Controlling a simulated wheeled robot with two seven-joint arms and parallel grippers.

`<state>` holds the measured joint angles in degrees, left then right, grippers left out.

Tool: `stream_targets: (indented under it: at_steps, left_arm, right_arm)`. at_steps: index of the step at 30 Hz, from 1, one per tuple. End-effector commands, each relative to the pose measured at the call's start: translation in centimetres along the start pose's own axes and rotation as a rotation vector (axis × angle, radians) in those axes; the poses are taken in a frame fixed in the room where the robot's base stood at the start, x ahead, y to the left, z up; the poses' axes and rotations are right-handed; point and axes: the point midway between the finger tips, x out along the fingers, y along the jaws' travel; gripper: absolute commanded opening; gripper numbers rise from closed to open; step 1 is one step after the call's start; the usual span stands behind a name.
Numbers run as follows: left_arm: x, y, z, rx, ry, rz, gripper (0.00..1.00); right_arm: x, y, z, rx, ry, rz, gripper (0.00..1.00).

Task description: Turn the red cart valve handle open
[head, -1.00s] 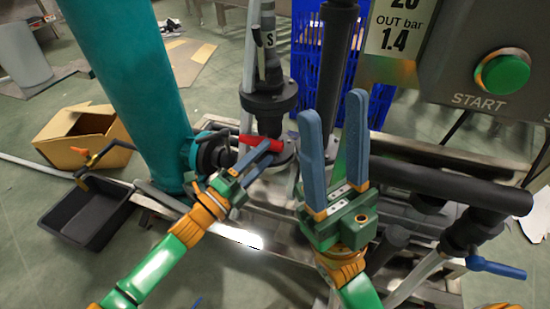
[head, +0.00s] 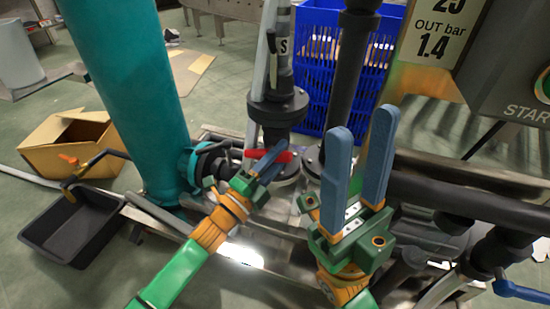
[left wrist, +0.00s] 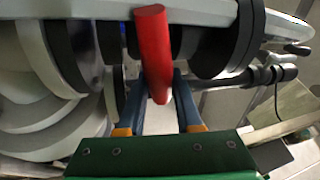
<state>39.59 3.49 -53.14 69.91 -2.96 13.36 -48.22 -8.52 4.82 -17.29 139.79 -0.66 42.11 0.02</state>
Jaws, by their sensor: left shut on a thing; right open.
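The red valve handle (head: 284,157) is a short bar on the dark pipe fitting just right of the teal column, in the head view. My left gripper (head: 270,158) reaches it from the lower left and is shut on it. In the left wrist view the red handle (left wrist: 153,50) runs between the two blue fingers of my left gripper (left wrist: 160,85); its far end and stem are partly hidden. My right gripper (head: 362,125) is open and empty, fingers pointing up, to the right of the handle.
The teal column (head: 125,90) stands close left of the handle. Dark pipes (head: 460,195) and a blue lever (head: 520,292) are at the right, below the START panel (head: 500,75). A blue crate (head: 315,85), cardboard box (head: 50,150) and black tray (head: 45,235) stand around.

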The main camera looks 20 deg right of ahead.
Motion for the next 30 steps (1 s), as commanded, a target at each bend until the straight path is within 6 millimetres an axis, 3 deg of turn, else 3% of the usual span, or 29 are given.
stream_targets:
  at_steps: [5, 13, 14, 17, 26, 30]
  left_arm:
    - [0.1, -0.8, 0.1, -0.25, -0.053, -0.107, 0.0]
    - [0.2, -1.0, 0.1, -0.275, -0.057, -0.119, 0.0]
    - [0.2, -1.0, 0.1, -0.275, -0.057, -0.119, 0.37]
    - [0.1, -1.0, 0.1, -0.274, -0.056, -0.118, 0.63]
    - [0.0, -1.0, 0.2, -0.273, -0.058, -0.115, 0.63]
    - [-2.4, -1.1, 0.0, -0.275, -0.06, -0.112, 0.63]
  right_arm:
    - [-0.1, 0.0, -0.2, 0.0, 0.03, -0.001, 0.48]
    - [0.0, 0.1, -0.1, -0.001, 0.032, 0.0, 0.48]
    - [0.0, 0.1, -0.1, -0.001, 0.032, 0.0, 0.48]
    - [0.0, 0.1, -0.1, -0.001, 0.032, 0.0, 0.48]
    - [0.2, 0.1, -0.3, -0.002, 0.036, 0.0, 0.48]
    - [1.0, 0.4, -0.8, -0.005, -0.015, 0.001, 0.48]
